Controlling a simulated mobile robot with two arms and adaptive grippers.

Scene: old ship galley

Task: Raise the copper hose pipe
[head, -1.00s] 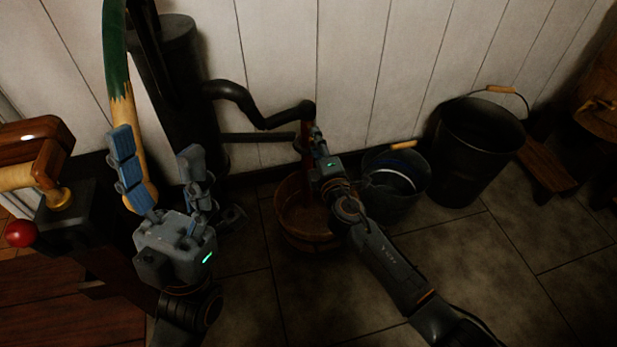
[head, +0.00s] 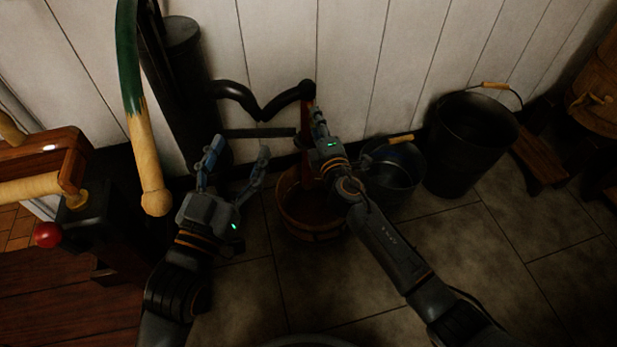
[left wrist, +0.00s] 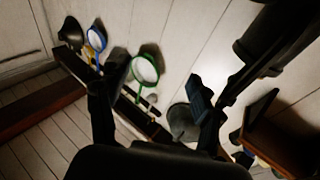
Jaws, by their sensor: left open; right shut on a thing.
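The copper hose pipe (head: 308,117) is a reddish-brown upright pipe hanging from the outer end of a bent black pipe (head: 262,108). It stands above a wooden tub (head: 316,228); its lower end is hard to make out in the dark. My right gripper (head: 317,118) is shut on the pipe from the right side, and its fingers partly cover it. My left gripper (head: 236,152) is open and empty, left of the tub and below the black pipe, apart from the copper pipe. Its spread fingers also show in the left wrist view (left wrist: 155,82).
A black cylinder (head: 186,75) stands by the wall on the left, beside a green and yellow curved handle (head: 133,80). Dark buckets (head: 470,150) stand on the right. A wooden bench with a red knob (head: 48,234) is at the left. Floor in front is clear.

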